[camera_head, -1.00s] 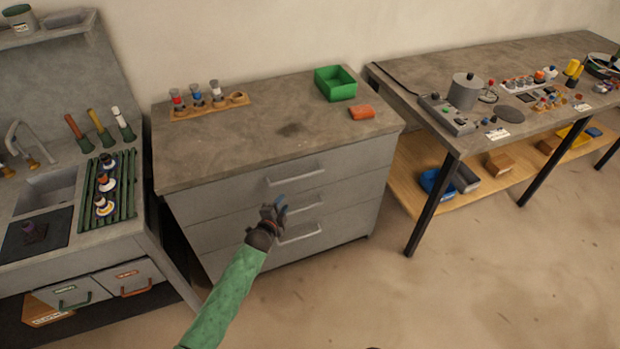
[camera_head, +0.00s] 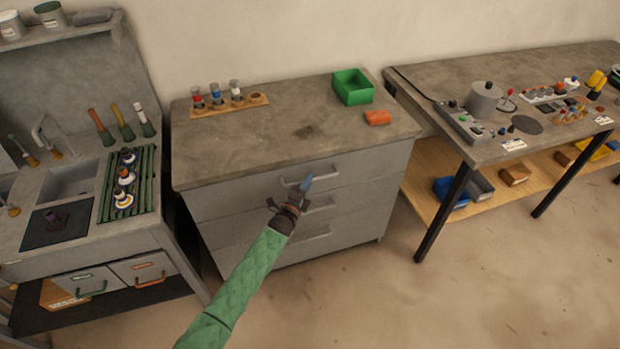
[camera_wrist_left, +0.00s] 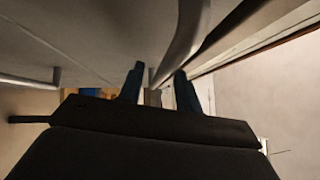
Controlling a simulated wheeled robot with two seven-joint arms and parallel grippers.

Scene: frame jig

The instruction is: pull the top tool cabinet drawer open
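The grey tool cabinet (camera_head: 235,215) stands in the middle with its drawers closed. The top drawer's bar handle (camera_head: 322,172) runs across its front. My left gripper (camera_head: 306,184) is at this handle, in front of the drawer face, and covers part of it. In the left wrist view my gripper's two blue fingers (camera_wrist_left: 158,88) are apart, and the bar handle (camera_wrist_left: 183,45) comes down toward the gap between them. I cannot tell whether they touch it. My right gripper is in neither view.
A green bin (camera_head: 352,88), an orange block (camera_head: 377,118) and a wooden holder (camera_head: 228,106) with bottles sit on the cabinet top. A sink unit (camera_head: 60,185) stands at left and a workbench (camera_head: 470,150) at right. The floor in front is clear.

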